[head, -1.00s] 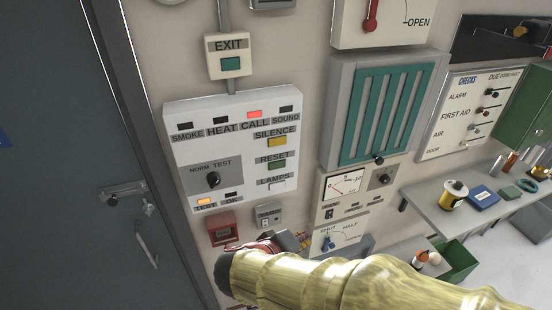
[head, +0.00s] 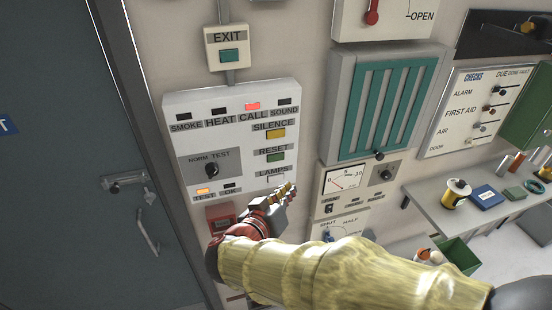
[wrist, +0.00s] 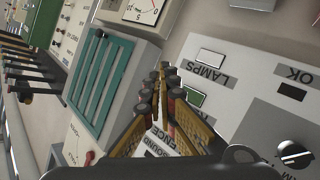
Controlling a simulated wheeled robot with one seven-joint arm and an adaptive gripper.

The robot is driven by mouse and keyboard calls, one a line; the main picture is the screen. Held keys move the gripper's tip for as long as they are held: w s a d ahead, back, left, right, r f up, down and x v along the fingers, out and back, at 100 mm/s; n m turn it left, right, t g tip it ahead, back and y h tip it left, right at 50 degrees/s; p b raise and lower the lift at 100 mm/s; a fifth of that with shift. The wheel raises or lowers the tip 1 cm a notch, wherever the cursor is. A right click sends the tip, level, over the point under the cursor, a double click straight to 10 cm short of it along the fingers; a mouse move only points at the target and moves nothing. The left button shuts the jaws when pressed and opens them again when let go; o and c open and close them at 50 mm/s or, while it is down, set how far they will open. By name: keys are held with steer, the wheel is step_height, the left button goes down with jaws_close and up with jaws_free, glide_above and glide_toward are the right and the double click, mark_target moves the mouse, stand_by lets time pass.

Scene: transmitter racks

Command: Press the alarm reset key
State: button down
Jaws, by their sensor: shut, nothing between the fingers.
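The white alarm panel (head: 182,127) is on the wall in the head view. Its green RESET key (head: 276,157) sits between the yellow SILENCE key (head: 275,133) and the white LAMPS key (head: 276,178). The RESET key (wrist: 195,97) also shows in the wrist view, right of the fingers, with the LAMPS key (wrist: 210,57) above it. My gripper (head: 290,189) is shut and empty; its tips are below RESET, by the lower edge of LAMPS in the picture. I see no contact with RESET. The fingertips (wrist: 164,72) also show in the wrist view.
The CALL lamp (head: 252,106) glows red and the TEST lamp (head: 204,191) orange. A NORM/TEST knob (head: 211,170) is left of the keys. A red call box (head: 219,218) is below the panel. A teal-slatted vent (head: 384,103) is to the right.

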mark_target(276, 158)
steer(key=shift+w, duration=0.1)
steer(key=shift+w+a+p, duration=0.4)
steer(key=shift+w+p, duration=0.05)
steer(key=shift+w, duration=0.95)
steer(key=shift+w+a+p, duration=0.4)
steer(key=shift+w+p, duration=0.1)
steer(key=shift+w, duration=0.85)
steer(key=shift+w+a+p, duration=0.4)
steer(key=shift+w+p, duration=0.05)
steer(key=shift+w, duration=0.95)
steer(key=shift+w+f+b, duration=0.1)
steer(key=shift+w+b, duration=0.15)
steer(key=shift+b, duration=0.5)
